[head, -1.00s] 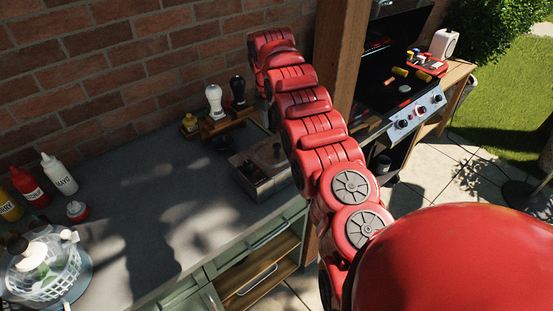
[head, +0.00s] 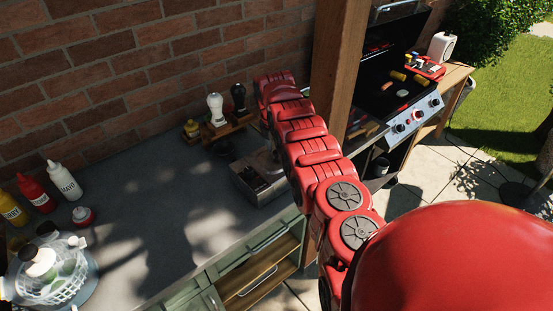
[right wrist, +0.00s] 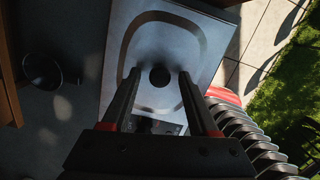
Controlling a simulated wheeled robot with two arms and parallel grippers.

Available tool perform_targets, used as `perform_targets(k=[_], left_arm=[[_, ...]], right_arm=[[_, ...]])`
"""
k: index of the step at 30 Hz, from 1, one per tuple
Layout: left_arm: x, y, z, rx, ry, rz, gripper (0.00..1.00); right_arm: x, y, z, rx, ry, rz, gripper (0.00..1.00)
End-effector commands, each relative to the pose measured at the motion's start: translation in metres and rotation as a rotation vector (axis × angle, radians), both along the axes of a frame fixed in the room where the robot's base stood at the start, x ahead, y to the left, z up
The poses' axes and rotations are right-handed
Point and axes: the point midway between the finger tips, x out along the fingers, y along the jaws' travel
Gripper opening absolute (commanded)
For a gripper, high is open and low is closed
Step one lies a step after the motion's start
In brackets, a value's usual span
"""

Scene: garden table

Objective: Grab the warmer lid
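The warmer (head: 244,186) is a metal box on the grey counter, partly covered by my right arm in the head view. In the right wrist view its silver lid (right wrist: 165,32) has a rounded rectangular ridge and a round black knob (right wrist: 159,76) in the middle. My right gripper (right wrist: 160,72) is open over the lid. Its two fingers stand on either side of the knob, with a visible gap on each side. How far the fingertips are above the lid is hard to tell. My left gripper is not in view.
A wooden rack (head: 226,128) with a white and a black shaker stands behind the warmer, by the brick wall. Sauce bottles (head: 65,182) and a white basket (head: 52,283) are at the left. A wooden post (head: 338,75) rises right of my arm. The middle counter is clear.

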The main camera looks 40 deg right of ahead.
Motion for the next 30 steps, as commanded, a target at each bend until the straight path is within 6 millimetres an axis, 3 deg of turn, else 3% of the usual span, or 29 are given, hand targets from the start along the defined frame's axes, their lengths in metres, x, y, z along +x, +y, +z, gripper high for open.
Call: perform_targets(k=[1, 9, 24, 30], left_arm=[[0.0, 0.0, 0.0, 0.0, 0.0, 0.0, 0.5], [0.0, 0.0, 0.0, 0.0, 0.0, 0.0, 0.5], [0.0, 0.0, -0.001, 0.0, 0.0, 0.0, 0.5], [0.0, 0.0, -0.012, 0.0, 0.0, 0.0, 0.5]], right_arm=[[0.0, 0.0, 0.0, 0.0, 0.0, 0.0, 0.49], [0.0, 0.0, 0.0, 0.0, 0.0, 0.0, 0.01], [0.0, 0.0, 0.002, 0.0, -0.001, 0.0, 0.0], [0.001, -0.002, 0.027, -0.003, -0.006, -0.002, 0.0]])
